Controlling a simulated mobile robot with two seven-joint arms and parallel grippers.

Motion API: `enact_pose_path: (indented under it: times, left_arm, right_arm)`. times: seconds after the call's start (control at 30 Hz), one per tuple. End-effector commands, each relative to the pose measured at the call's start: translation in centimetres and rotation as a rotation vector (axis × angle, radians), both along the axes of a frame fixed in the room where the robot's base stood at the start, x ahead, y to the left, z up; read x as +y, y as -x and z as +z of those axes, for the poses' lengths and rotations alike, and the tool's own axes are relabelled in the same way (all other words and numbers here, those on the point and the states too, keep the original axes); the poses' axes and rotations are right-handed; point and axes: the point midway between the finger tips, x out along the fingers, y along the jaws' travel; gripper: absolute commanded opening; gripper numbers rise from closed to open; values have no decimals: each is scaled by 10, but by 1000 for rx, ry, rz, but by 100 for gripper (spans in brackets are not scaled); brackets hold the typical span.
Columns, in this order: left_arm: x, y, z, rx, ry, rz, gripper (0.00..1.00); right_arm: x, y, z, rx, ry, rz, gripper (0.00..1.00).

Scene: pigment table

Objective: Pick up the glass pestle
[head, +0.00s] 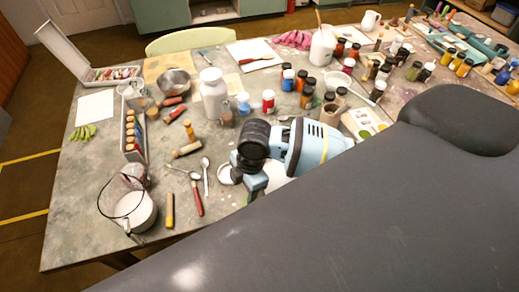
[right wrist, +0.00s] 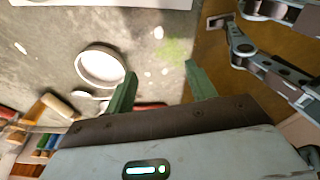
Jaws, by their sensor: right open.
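I cannot make out the glass pestle with certainty. A clear, pinkish glass-like piece (head: 134,174) stands behind the white pot (head: 139,213) at the table's near left, too small to identify. My right gripper (head: 252,190) hangs over the near edge of the table, beside a small white round dish (head: 228,174). In the right wrist view its green fingers (right wrist: 160,88) are apart with nothing between them. The dish (right wrist: 100,66) lies beyond the left finger. My left gripper is not in view.
Spoons (head: 205,176) and a red-handled tool (head: 197,200) lie left of my right gripper. A yellow stick (head: 170,210) lies near the pot. A bottle rack (head: 133,135), a white jar (head: 213,95) and several pigment bottles crowd the table (head: 75,215). My dark body covers the lower right.

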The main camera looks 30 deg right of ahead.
Motion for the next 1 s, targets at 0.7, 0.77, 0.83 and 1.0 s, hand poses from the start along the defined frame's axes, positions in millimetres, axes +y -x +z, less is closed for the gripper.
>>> enact_pose_path:
  times: [0.7,0.77,0.83,1.0]
  left_arm:
    - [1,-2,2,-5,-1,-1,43]
    - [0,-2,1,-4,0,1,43]
    - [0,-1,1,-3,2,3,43]
    - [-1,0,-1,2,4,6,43]
  right_arm:
    - [-131,-96,91,19,176,110,56]
    - [-131,-95,90,19,176,110,56]
    - [-130,-95,87,20,176,110,56]
    - [-130,-94,70,22,176,111,56]
